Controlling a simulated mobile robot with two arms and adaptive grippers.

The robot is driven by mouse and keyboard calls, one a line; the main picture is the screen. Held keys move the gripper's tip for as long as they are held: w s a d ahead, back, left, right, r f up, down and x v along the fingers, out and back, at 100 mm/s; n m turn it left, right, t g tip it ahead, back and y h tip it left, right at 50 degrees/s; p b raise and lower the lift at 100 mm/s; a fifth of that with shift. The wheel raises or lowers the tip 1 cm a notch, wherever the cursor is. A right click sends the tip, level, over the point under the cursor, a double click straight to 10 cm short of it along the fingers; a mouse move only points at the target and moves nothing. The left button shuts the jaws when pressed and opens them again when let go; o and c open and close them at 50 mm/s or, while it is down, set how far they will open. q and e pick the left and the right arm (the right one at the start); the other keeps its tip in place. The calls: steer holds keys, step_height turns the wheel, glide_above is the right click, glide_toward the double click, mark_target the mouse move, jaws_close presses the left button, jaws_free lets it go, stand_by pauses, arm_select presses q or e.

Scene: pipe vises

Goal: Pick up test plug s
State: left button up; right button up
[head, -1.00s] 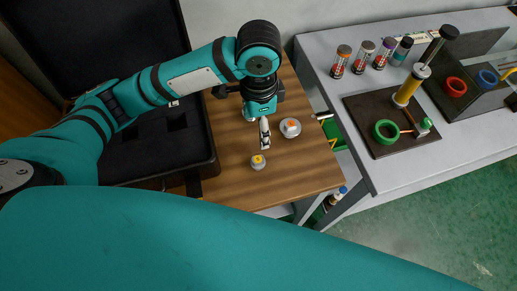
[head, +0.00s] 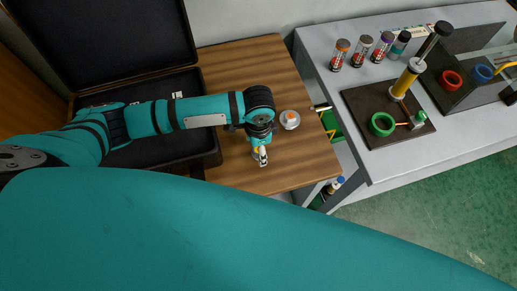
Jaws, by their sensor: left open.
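My left gripper (head: 262,157) points down over the front part of the wooden table, and its jaws are open. The small grey plug with a yellow top, seen in the earlier head view, is now hidden behind or between the fingers. I cannot tell whether the fingers touch it. A larger pale round plug with an orange top (head: 290,119) stands on the table just to the right of and behind my left gripper. My right gripper does not show.
The wooden table (head: 305,155) is mostly bare. An open black case (head: 185,150) lies at its left. A grey workbench (head: 355,170) at right carries a dark board with a green ring (head: 382,124), several capped bottles, and red and blue rings.

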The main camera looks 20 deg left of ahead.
arm_select(q)
steer(key=shift+f, duration=0.65)
steer(key=c, duration=1.3)
steer(key=shift+r, duration=0.2)
